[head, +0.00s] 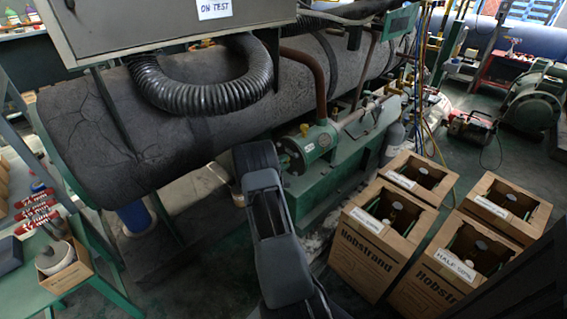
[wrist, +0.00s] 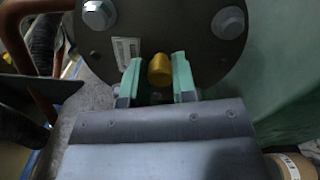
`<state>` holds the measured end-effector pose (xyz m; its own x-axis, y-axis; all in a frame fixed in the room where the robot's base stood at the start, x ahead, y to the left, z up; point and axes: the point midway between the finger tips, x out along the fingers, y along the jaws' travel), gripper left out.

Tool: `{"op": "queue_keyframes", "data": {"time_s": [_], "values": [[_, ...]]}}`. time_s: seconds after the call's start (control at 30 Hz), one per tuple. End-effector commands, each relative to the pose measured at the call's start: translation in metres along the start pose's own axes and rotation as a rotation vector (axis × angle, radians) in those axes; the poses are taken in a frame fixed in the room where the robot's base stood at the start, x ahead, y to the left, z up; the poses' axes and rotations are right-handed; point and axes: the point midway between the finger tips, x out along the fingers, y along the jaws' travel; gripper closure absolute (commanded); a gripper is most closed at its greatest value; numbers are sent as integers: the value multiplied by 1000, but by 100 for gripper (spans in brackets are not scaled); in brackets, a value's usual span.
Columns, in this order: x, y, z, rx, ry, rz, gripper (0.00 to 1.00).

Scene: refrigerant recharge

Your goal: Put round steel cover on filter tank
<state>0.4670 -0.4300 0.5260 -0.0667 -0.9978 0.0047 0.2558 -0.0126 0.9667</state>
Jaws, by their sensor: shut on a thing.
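The green filter tank (head: 318,144) lies on its side on a green base in the middle of the head view, its left end close to my arm. In the wrist view the round steel cover (wrist: 195,50) is a dark disc with large hex bolts, a white label and a yellow knob (wrist: 159,69). My gripper (wrist: 158,82) has green-padded fingers on either side of that knob and is shut on it.
A large black insulated cylinder (head: 175,110) and grey cabinet (head: 170,25) stand behind and left of my arm. Several cardboard boxes (head: 375,240) with bottles stand at right.

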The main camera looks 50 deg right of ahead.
Motion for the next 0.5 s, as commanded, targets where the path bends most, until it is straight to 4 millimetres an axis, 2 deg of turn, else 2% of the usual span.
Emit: {"op": "queue_keyframes", "data": {"time_s": [0.07, 0.1, 0.37, 0.5], "values": [[2, 2, 0, 5, -2, 4, 100], [2, 2, 0, 5, -2, 4, 71], [0, 1, 0, 2, 1, 2, 46], [-1, 0, -1, 1, 2, 1, 45]]}}
